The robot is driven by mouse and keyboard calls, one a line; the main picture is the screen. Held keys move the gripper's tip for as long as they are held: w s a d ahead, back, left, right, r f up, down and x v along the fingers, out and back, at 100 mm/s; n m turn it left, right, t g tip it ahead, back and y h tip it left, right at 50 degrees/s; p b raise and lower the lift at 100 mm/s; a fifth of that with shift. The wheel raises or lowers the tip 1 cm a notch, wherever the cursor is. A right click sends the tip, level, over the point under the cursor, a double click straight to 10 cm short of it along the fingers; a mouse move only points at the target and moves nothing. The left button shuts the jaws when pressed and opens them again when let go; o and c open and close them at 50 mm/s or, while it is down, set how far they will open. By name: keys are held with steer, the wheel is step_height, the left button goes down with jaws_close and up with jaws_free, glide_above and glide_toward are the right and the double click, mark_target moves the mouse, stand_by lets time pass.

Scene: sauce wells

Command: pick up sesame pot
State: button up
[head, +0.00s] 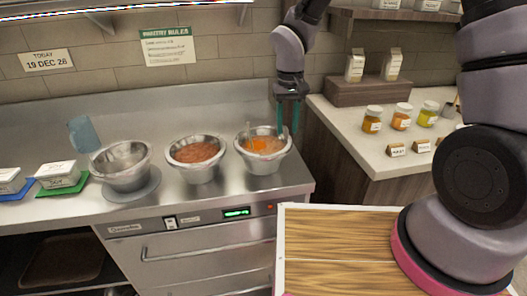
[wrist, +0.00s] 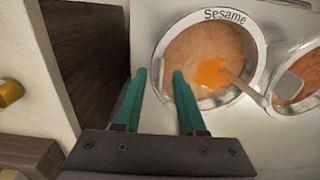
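The sesame pot (head: 264,166) is a metal bowl of brownish sauce with an orange patch, the rightmost of three bowls on the steel counter. In the wrist view the pot (wrist: 224,17) shows "Sesame" on its rim. My gripper (head: 288,122) is at the pot's right rim in the head view, pointing down. In the wrist view my gripper (wrist: 159,75) has its two teal fingers apart and empty. The left part of the rim lies between the fingertips in that picture; I cannot tell their height over it. The right finger covers part of the pot.
A bowl of reddish sauce (head: 201,172) stands close to the left of the pot, with an empty-looking bowl (head: 127,181) beyond. A ladle (wrist: 254,93) crosses the pot's rim. To the right, a side counter (head: 345,134) holds jars (head: 372,120). A wooden board (head: 335,250) is in front.

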steer(key=shift+f, duration=0.7)
jaws_close()
steer(key=shift+a+r, duration=0.1)
stand_by(0.8)
